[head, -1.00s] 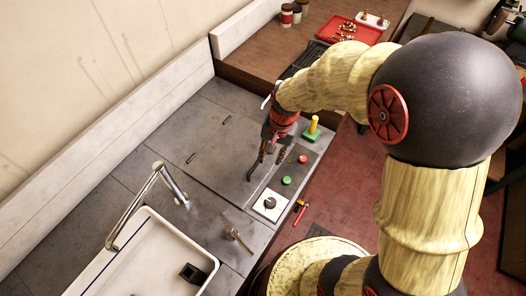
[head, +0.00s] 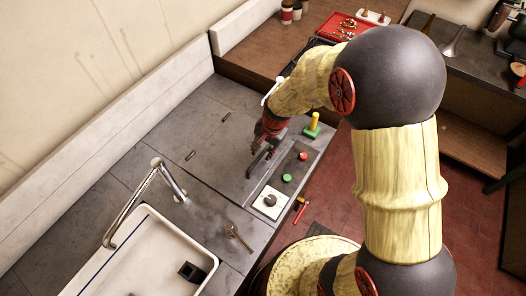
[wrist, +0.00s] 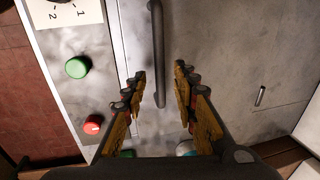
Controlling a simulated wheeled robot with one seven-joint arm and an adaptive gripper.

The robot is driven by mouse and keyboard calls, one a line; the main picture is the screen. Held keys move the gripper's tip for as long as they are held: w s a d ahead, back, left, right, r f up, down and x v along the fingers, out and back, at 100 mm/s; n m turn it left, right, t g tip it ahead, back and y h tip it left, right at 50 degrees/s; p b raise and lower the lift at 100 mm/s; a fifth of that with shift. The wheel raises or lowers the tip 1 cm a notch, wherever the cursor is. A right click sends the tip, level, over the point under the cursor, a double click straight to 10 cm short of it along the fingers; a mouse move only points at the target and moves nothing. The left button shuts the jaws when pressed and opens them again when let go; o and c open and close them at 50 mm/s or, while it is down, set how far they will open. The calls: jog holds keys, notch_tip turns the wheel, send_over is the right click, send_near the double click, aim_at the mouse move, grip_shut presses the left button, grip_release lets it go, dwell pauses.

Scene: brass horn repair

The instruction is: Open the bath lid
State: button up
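The bath lid (head: 215,145) is a flat grey metal panel set in the counter, lying closed. Its dark bar handle (head: 254,166) is near the edge beside the control strip. In the wrist view the handle (wrist: 158,45) runs upright in the picture between the two fingers of my gripper (wrist: 160,76). The fingers are open, one on each side of the bar, with gaps showing. I cannot tell whether the tips are down at the bar's height. In the head view my gripper (head: 262,155) is over the handle and partly hides it.
A control strip has a green button (head: 287,178), a red button (head: 303,156) and a white dial plate (head: 270,202). A yellow-handled green block (head: 313,126) stands at the counter's right corner. A white sink (head: 140,262) with a tall tap (head: 135,205) is at lower left.

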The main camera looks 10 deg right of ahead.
jog(key=shift+f, duration=0.1)
jog(key=shift+c, duration=1)
grip_shut()
